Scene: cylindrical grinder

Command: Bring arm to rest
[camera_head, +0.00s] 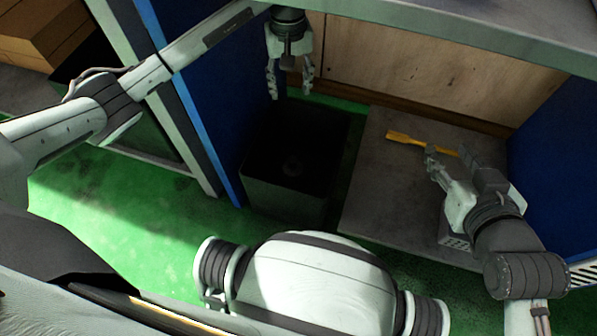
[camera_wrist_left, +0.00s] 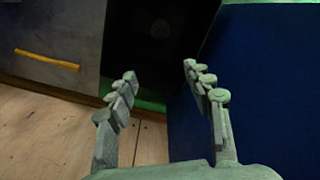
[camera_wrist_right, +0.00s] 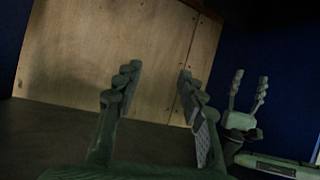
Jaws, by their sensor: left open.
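My left gripper (camera_head: 290,88) hangs with its fingers pointing down over the far edge of a black bin, beside a blue panel. It is open and empty, and its spread fingers (camera_wrist_left: 158,78) show in the left wrist view. My right gripper (camera_head: 448,153) is low at the right, above a grey surface. Its fingers (camera_wrist_right: 158,72) are apart in the right wrist view, with nothing between them. The left gripper (camera_wrist_right: 247,92) also shows there at the right. A yellow bar-shaped object (camera_head: 408,138) lies on the grey surface, partly overlapped by the right gripper in the head view.
The open black bin (camera_head: 285,190) stands on the green floor (camera_head: 150,215). A blue panel (camera_head: 205,95) is left of it, and another blue panel (camera_head: 560,150) is at the right. A grey ledge (camera_head: 450,35) runs above a wooden panel (camera_head: 400,75). Brown boxes (camera_head: 40,30) are at upper left.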

